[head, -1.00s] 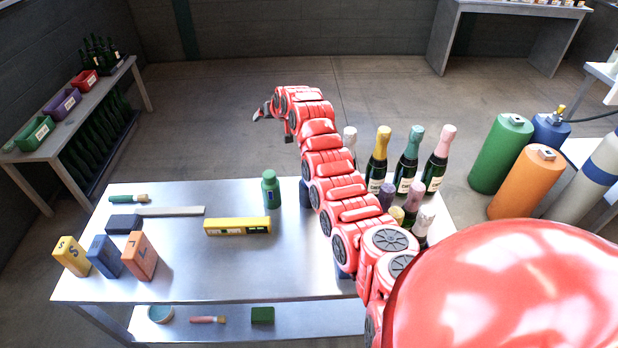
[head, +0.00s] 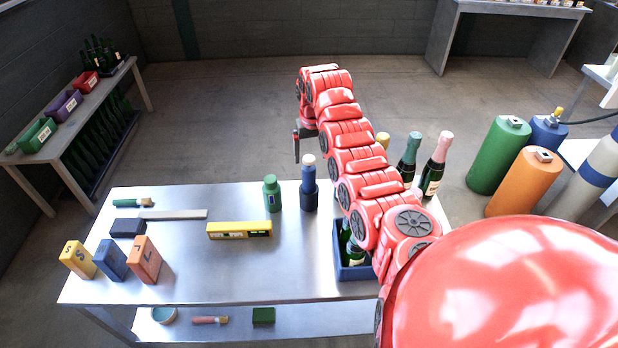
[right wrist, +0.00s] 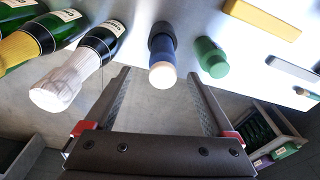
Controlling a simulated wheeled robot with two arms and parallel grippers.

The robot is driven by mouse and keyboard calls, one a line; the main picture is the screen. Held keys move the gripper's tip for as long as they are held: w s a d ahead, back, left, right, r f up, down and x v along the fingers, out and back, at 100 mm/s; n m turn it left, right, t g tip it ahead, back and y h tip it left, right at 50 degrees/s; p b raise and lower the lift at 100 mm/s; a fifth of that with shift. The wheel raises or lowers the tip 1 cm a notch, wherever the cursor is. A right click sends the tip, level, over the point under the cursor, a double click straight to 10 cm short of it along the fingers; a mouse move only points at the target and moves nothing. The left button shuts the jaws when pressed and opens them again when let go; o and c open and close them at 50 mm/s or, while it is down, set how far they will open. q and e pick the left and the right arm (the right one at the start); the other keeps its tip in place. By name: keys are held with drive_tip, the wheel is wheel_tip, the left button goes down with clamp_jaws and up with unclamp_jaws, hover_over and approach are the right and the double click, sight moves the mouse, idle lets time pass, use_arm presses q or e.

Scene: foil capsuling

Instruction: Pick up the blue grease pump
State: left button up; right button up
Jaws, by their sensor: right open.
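A blue upright cylinder with a darker, wider base and a cream top (head: 309,187) stands on the metal table's back edge; it looks like the blue grease pump. My right gripper (head: 297,146) is beyond the table's back edge, behind and above the pump, apart from it. In the right wrist view the pump (right wrist: 162,58) shows between the two open fingers (right wrist: 158,84), ahead of their tips, cream end toward the camera. The space between the fingers is empty. My left gripper is not in view.
A green bottle (head: 272,194) stands close left of the pump. Champagne bottles (head: 436,165) and a blue crate (head: 356,272) are on the right, partly hidden by my right arm. A yellow level (head: 239,230) lies in front. Floor beyond the table is clear.

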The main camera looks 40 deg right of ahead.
sight(309, 166)
drive_tip(key=f, duration=0.2)
drive_tip(key=shift+w+f+p, duration=0.2)
drive_tip(key=shift+f+p, duration=0.15)
drive_tip(key=shift+f, duration=0.05)
drive_tip(key=shift+w+f+p, duration=0.1)
drive_tip(key=shift+f+p, duration=0.45)
drive_tip(key=f, duration=0.3)
drive_tip(key=shift+w+a+f, duration=0.1)
drive_tip(key=shift+w, duration=0.25)
drive_tip(key=shift+f+b, duration=0.3)
drive_tip(key=shift+f, duration=0.25)
clamp_jaws()
